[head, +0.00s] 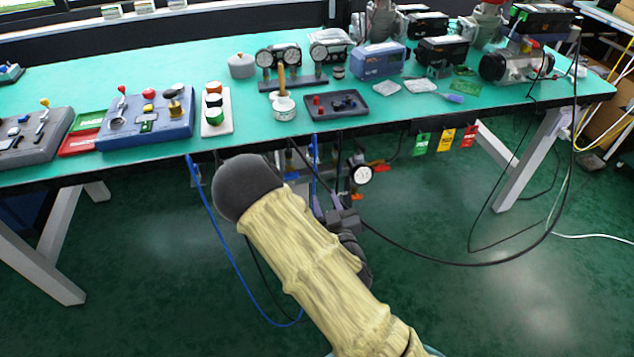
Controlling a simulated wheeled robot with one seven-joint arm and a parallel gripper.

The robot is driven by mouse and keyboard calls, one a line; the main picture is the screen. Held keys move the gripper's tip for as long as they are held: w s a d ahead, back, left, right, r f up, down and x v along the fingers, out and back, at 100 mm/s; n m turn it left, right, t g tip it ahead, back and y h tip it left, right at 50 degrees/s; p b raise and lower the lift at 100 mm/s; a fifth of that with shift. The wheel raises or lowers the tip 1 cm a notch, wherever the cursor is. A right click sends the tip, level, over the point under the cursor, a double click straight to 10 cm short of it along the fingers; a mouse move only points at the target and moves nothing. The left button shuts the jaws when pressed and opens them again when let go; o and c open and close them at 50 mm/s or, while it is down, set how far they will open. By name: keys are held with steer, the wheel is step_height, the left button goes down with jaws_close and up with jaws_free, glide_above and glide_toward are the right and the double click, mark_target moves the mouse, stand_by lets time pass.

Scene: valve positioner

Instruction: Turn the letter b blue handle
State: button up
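I cannot make out a letter b or clearly pick out a blue handle. Piping and fittings lie under the bench's front edge, partly hidden by my arm. A round white gauge (360,174) shows there, with a red-orange handle (381,168) to its right. A thin blue strip (314,160) runs down left of the gauge; I cannot tell whether it is a hose or part of a handle. My gripper (338,206) appears as a dark shape just below and left of the gauge. Its fingers are too small and overlapped to read, and I cannot tell whether it touches anything.
The green-topped bench (420,112) carries gauges, control boxes and a small dark tray (337,104). Green, yellow and red tags (446,140) hang from its front edge. A blue hose (216,228) and black cables loop below. The green floor is open at lower right.

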mark_target(316, 173)
steer(key=shift+w+f+b, duration=0.25)
steer(key=shift+w+b, duration=0.25)
steer(key=shift+b, duration=1.5)
steer(key=b+x, duration=0.3)
steer(key=x, duration=0.1)
steer(key=b+x, duration=0.4)
steer(key=shift+w+a+r, duration=0.1)
steer(key=shift+w+r, duration=0.1)
steer(key=shift+w, duration=0.1)
jaws_close()
